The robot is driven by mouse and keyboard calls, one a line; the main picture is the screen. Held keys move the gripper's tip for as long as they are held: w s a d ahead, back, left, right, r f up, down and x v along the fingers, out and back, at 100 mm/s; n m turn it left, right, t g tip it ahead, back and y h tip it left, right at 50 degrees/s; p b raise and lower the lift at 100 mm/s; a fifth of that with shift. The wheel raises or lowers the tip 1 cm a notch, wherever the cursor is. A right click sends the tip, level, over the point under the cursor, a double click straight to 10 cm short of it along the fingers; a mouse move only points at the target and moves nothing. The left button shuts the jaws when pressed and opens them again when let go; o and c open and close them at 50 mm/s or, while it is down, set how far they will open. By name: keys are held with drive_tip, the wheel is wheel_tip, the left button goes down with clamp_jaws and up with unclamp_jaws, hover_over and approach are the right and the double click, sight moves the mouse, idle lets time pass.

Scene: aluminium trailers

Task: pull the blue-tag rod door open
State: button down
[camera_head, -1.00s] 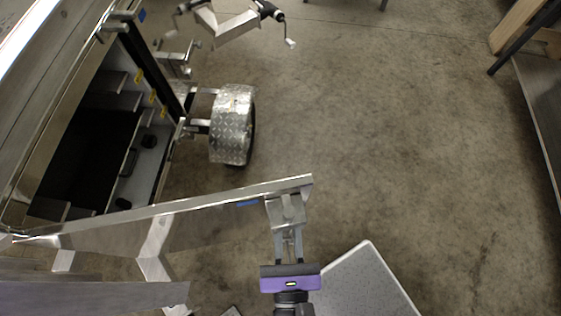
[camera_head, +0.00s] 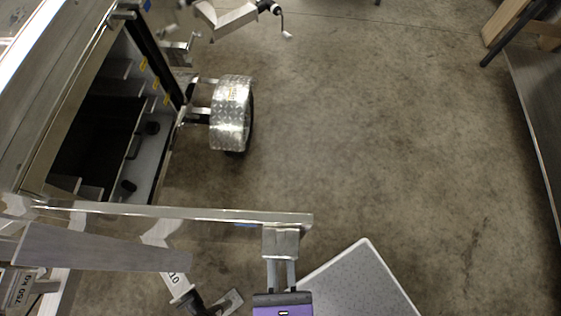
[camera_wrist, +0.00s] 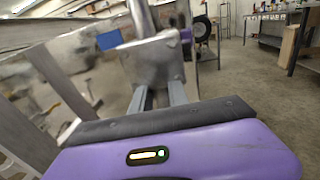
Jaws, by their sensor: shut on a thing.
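The rod door (camera_head: 180,212) of the aluminium trailer stands swung out from the opening, seen almost edge-on in the head view. Its blue tag (camera_head: 246,225) shows near the free end, and the tag is clearer in the wrist view (camera_wrist: 109,40). My gripper (camera_head: 281,270) is shut on the metal bracket of the door (camera_head: 281,241) at that free end. The bracket (camera_wrist: 152,62) sits between my fingers in the wrist view. The exact contact on the rod is hidden.
The trailer's dark interior (camera_head: 100,140) lies open, with shelves and yellow tags. A wheel with a tread-plate fender (camera_head: 231,115) stands beyond the door. A black-legged bench (camera_head: 535,90) is at the right. The concrete floor (camera_head: 380,140) between is clear.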

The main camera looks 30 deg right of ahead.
drive_tip(key=c, duration=1.6)
unclamp_jaws()
drive_tip(key=shift+o, duration=0.2)
drive_tip(key=b+v, duration=0.1)
drive_tip(key=v, duration=0.6)
drive_tip(key=shift+s+a+b, duration=0.15)
drive_tip(key=shift+s+b, duration=0.2)
drive_tip(key=shift+f, duration=0.1)
